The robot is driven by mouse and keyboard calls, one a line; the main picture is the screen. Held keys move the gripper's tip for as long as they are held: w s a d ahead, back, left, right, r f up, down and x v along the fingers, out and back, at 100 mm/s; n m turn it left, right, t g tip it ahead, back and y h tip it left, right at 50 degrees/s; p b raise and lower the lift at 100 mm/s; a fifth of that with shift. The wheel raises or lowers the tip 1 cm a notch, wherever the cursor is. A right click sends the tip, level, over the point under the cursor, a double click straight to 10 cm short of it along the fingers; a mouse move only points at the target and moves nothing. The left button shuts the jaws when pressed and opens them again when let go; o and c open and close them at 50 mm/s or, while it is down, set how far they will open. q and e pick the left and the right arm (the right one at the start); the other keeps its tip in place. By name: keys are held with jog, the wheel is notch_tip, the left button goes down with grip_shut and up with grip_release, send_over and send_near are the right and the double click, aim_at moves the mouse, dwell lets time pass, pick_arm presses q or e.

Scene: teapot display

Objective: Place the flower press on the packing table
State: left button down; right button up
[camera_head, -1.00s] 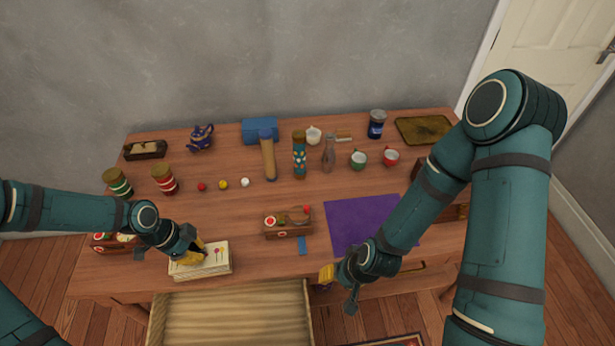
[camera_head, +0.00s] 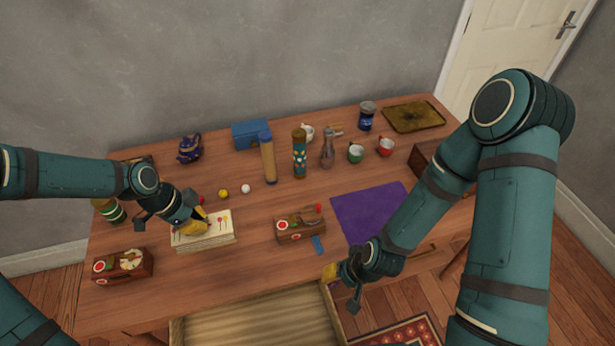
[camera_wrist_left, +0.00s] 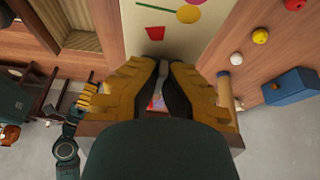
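The flower press (camera_head: 218,240) is a cream, layered block with coloured flower pictures on its top. It is over the front left of the wooden table (camera_head: 250,275); I cannot tell its exact height above the wood. My left gripper (camera_head: 199,224) is at its left part, with yellow fingers close together on it. In the left wrist view the press (camera_wrist_left: 180,40) lies at the fingertips (camera_wrist_left: 163,64), which hide its edge. My right gripper (camera_head: 330,272) is apart from it near the table's front edge; its finger opening is unclear. No table is marked as the packing table.
Wooden boxes (camera_head: 122,266) and (camera_head: 300,224) stand left and right of the press. A green jar (camera_head: 110,210), yellow ball (camera_head: 223,194) and white ball (camera_head: 245,188) are nearby. An open drawer (camera_head: 260,325) juts out in front. A purple cloth (camera_head: 370,210) lies right.

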pick_arm(q)
jog(key=shift+w+r, duration=0.35)
jog(key=shift+w, duration=0.05)
notch_tip(320, 180, down, 10)
jog(key=shift+f+b, duration=0.1)
jog(key=shift+b, duration=1.05)
jog(key=c, duration=1.1)
grip_release()
jog(key=shift+f, duration=0.1)
jog(key=shift+c, duration=0.2)
